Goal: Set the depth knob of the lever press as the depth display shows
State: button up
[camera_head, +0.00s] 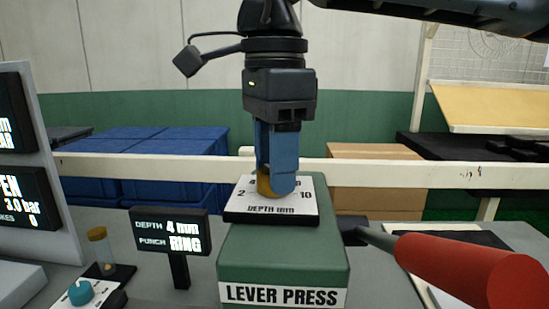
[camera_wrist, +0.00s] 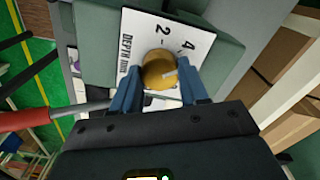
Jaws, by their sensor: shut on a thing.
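The depth display (camera_head: 170,232) reads DEPTH 4 mm and PUNCH RING. The lever press (camera_head: 284,258) is a green block with a white dial plate (camera_head: 270,211) on top, marked DEPTH mm. The brass depth knob (camera_head: 264,185) sits on this plate. My gripper (camera_head: 277,188) comes down from above, its blue fingers shut on the knob. In the wrist view the fingers stand on either side of the knob (camera_wrist: 157,66). A pale mark on the knob points to the right there; the 2 and 4 show beyond it. Other numbers are partly hidden, so I cannot tell the setting.
The red-handled press lever (camera_head: 460,267) sticks out at the right. A teal knob (camera_head: 81,292) and a small brass-topped post (camera_head: 99,248) stand at the left, by a dark screen panel (camera_head: 27,195). Blue bins (camera_head: 150,170) and cardboard boxes (camera_head: 375,195) lie behind a rail.

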jog(key=shift+n, duration=1.1)
jog(key=o, duration=1.1)
jog(key=shift+c, duration=0.2)
jog(key=shift+r, duration=3.9)
